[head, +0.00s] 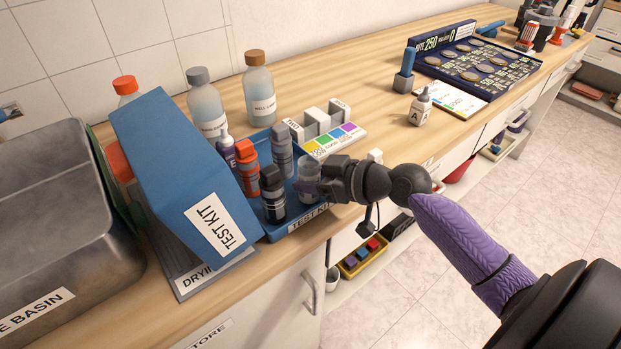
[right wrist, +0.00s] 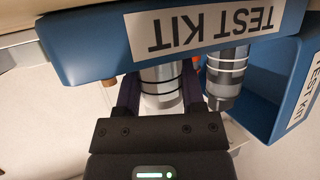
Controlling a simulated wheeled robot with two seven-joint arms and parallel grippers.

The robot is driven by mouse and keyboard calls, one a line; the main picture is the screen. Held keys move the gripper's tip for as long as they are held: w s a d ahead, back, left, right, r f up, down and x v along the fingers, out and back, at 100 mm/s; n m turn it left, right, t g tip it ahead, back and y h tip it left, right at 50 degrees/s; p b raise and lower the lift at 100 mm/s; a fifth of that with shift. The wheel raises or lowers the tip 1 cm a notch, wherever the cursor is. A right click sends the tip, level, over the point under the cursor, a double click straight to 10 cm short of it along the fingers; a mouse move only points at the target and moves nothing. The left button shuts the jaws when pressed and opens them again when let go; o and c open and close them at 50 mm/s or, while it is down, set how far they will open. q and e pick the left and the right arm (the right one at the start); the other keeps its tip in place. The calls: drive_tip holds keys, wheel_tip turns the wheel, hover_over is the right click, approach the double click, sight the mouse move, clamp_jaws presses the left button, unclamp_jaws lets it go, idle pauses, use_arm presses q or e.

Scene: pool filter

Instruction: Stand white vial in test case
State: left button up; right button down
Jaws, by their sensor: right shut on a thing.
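The blue test case (head: 290,228), labelled TEST KIT, stands open on the wooden counter with its lid (head: 165,150) raised at the left. Its front wall (right wrist: 90,48) crosses the top of the right wrist view. My right gripper (head: 328,182) is at the case's right end, shut on a pale vial (head: 308,180). The vial shows between the fingers in the right wrist view (right wrist: 162,82), with dark bands and a whitish end. It looks about upright, in or just over the case; whether its base touches the floor is hidden. My left gripper is not seen.
Black-capped (head: 272,195), orange (head: 247,165), grey (head: 281,150) and purple-white (head: 226,150) bottles stand in the case, close to the held vial. A colour chart (head: 328,143) lies behind. Bottle A (head: 420,108) stands right. A metal basin (head: 60,230) is left.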

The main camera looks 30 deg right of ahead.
drive_tip(key=c, duration=0.6)
unclamp_jaws()
drive_tip(key=shift+f, duration=0.1)
drive_tip(key=o, duration=0.4)
drive_tip(key=shift+s+r, duration=0.15)
drive_tip(key=shift+r, duration=0.1)
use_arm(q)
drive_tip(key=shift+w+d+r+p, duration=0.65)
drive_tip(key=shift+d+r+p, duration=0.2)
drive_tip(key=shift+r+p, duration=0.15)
use_arm(e)
drive_tip(key=v, duration=1.1)
drive_tip(key=shift+s+d, duration=0.2)
drive_tip(key=shift+s, duration=0.1)
drive_tip(key=shift+r, duration=0.1)
